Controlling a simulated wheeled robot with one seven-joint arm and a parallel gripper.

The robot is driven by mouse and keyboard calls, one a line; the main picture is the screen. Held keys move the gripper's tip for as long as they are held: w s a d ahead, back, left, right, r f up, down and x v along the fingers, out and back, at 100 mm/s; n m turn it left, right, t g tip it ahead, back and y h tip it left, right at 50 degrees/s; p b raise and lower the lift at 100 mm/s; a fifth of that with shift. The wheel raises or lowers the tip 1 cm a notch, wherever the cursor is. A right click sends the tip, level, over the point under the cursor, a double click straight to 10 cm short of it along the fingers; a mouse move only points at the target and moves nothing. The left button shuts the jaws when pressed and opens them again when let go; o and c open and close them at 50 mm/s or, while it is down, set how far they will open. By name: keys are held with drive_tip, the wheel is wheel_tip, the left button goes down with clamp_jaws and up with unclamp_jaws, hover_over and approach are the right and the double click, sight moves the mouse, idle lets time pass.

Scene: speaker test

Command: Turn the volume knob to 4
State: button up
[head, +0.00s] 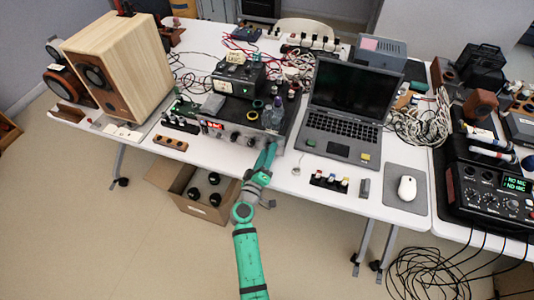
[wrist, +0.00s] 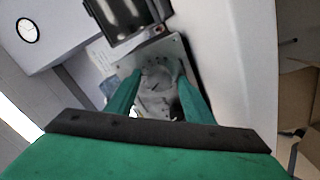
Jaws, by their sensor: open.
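In the wrist view, a round grey knob (wrist: 157,76) with marks around it sits on a light panel (wrist: 177,48). My gripper (wrist: 160,82) is open, with one green finger on each side of the knob. I cannot tell whether the fingers touch it or which mark it points to. In the head view, my gripper (head: 269,150) is at the right end of the front of a low amplifier (head: 222,131) near the table's front edge. It hides that part of the front. Smaller dark knobs (head: 251,143) show to its left.
A laptop (head: 340,135) stands right of the amplifier, and a wooden speaker (head: 125,70) stands at the left. A cardboard box (head: 180,200) with dark items is on the floor below. A mouse (head: 407,188) lies on a grey mat. Cables clutter the back.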

drive_tip(key=v, duration=1)
drive_tip(key=shift+s, duration=0.4)
drive_tip(key=shift+a, duration=0.15)
